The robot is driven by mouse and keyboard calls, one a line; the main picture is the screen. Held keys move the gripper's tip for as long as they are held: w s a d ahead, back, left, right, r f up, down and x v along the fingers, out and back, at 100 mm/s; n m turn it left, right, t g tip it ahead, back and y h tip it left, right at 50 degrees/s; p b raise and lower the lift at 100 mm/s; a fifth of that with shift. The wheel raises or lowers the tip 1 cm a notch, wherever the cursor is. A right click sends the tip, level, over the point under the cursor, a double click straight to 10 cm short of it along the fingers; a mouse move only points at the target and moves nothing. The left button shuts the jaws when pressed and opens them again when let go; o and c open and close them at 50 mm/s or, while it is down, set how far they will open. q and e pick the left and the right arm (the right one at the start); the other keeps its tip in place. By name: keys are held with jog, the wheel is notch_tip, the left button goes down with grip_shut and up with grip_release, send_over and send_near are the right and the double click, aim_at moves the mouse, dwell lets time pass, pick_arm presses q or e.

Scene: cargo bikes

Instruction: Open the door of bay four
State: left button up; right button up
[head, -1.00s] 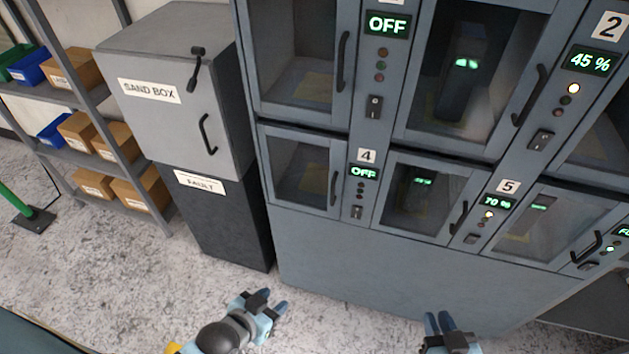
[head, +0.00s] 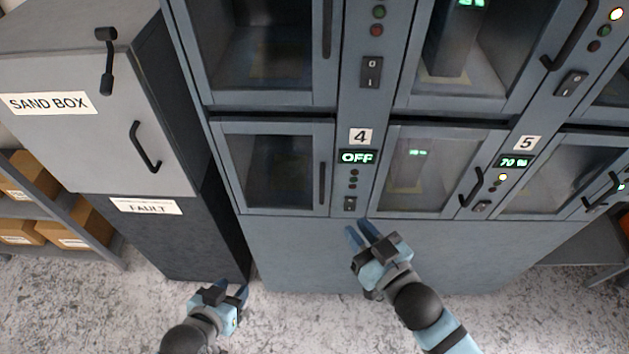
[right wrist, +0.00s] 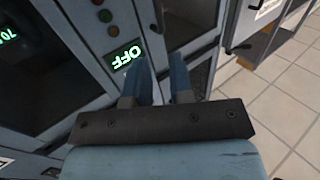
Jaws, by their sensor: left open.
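The door of bay four (head: 275,165) is the lower left glass door of the grey locker and is shut. Its dark vertical handle (head: 322,183) is on its right edge. Right of it is a panel with the label 4 (head: 360,136) and a green OFF display (head: 357,157). My right gripper (head: 361,231) is open and empty, just below this panel in the picture and right of the handle. The right wrist view shows its two blue fingers (right wrist: 156,82) apart, near an upside-down OFF display (right wrist: 124,55). My left gripper (head: 226,292) is open and empty, low in front of the locker.
The bay five door (head: 425,170) is shut, with a panel reading 70 % (head: 515,161). Other shut bays are above. A sand box cabinet (head: 80,150) stands left of the locker on a dark box labelled FAULT (head: 195,235). Speckled floor (head: 290,325) is clear in front.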

aim_at(324, 187)
jog(key=x, duration=1.3)
grip_shut()
